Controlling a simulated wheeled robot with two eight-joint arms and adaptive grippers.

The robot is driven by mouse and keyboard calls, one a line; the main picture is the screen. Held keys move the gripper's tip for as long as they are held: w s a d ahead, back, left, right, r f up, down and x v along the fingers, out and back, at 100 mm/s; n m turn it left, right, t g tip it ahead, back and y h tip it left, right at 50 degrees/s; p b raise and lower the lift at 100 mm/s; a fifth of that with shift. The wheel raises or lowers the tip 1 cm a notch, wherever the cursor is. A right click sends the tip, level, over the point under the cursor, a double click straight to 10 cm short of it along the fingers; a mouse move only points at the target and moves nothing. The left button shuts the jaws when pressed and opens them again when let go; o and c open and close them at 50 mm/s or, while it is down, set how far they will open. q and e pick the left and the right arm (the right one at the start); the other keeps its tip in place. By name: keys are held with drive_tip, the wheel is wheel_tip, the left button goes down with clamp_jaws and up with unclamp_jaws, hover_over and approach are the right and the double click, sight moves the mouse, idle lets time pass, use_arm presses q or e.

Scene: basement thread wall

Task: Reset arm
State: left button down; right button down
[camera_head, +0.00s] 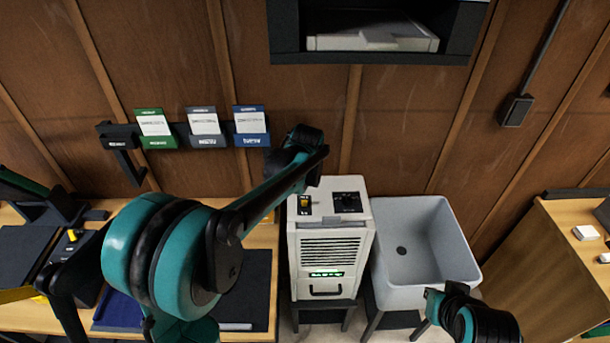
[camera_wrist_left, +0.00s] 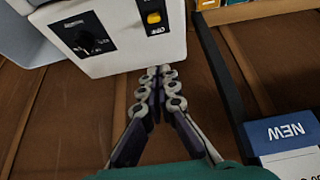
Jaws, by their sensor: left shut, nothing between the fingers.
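My left arm (camera_head: 245,215) reaches up and right across the middle of the head view, its wrist near the wooden wall above the white machine. In the left wrist view my left gripper (camera_wrist_left: 160,85) is shut, fingertips together and empty. Its tips appear just below the edge of the white machine (camera_wrist_left: 125,45); I cannot tell whether they touch it. In the head view the fingers are hidden behind my wrist. Part of my right arm (camera_head: 480,322) shows at the lower right, in front of the grey sink; its fingers do not show.
The white machine (camera_head: 331,245) has a yellow switch (camera_head: 304,204) and a black dial (camera_head: 347,202). A grey sink (camera_head: 455,230) stands right of it. Green, grey and blue card holders (camera_head: 208,141) hang on the wall. A wooden desk (camera_head: 262,237) is at left, another (camera_head: 560,262) at right.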

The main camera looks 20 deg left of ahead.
idle(0.3)
use_arm(q)
drive_tip(key=s+f+m+t+b, duration=0.15)
drive_tip(key=s+b, duration=0.55)
drive_tip(key=s, duration=0.9)
drive_tip(key=s+f+m+b, duration=0.1)
drive_tip(key=s+f+b, duration=0.1)
drive_tip(key=s+f, duration=0.2)
drive_tip(key=s+f+h+b, duration=0.1)
drive_tip(key=s+f+b, duration=0.2)
drive_tip(key=s, duration=0.6)
wheel_tip(320, 180, down, 2)
drive_tip(key=shift+s+m+h, duration=0.3)
drive_tip(key=shift+s+m, duration=0.05)
drive_tip(key=shift+s, duration=0.05)
